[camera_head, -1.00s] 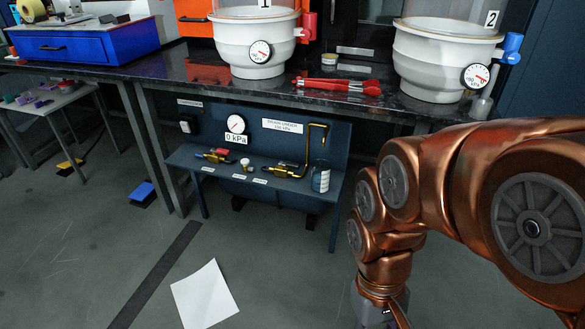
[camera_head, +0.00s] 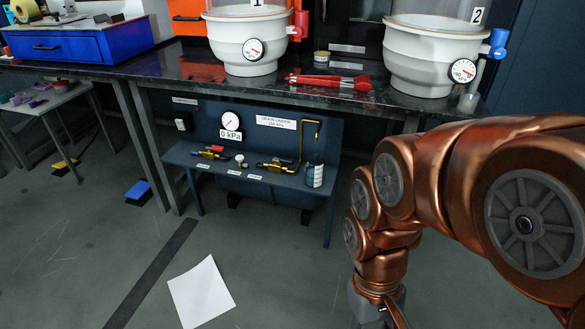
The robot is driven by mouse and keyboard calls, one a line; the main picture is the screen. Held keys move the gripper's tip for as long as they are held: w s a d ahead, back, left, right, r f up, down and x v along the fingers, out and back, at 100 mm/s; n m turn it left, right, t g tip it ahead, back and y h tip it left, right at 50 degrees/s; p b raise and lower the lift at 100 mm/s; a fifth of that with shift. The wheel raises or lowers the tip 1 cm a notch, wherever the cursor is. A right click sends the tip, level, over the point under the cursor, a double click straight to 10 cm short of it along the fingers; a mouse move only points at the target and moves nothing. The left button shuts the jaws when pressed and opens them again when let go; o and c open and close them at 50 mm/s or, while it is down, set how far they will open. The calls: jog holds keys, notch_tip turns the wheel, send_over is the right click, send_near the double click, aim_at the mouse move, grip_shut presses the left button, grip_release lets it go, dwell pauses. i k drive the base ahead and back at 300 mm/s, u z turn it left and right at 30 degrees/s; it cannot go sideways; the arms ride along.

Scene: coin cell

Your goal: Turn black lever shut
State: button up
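A low blue-grey bench (camera_head: 235,183) under the dark counter carries two small brass valve assemblies. The right valve (camera_head: 286,168) joins a bent brass pipe (camera_head: 302,142) and has a dark lever (camera_head: 270,164) lying low along it. My gripper (camera_head: 382,318) hangs at the lower right, cut off by the bottom edge. It is well in front of the bench and apart from both valves. Its fingertips are out of sight.
A gauge (camera_head: 230,121) above a "0 kPa" label is on the bench's back panel. White vessels 1 (camera_head: 247,45) and 2 (camera_head: 432,60) stand on the counter. A paper sheet (camera_head: 201,293) lies on open floor.

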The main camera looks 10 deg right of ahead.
aim_at(283, 160)
jog(key=k, duration=0.4)
jog(key=z, duration=0.65)
jog(key=i, duration=0.75)
jog(key=u, duration=2.1)
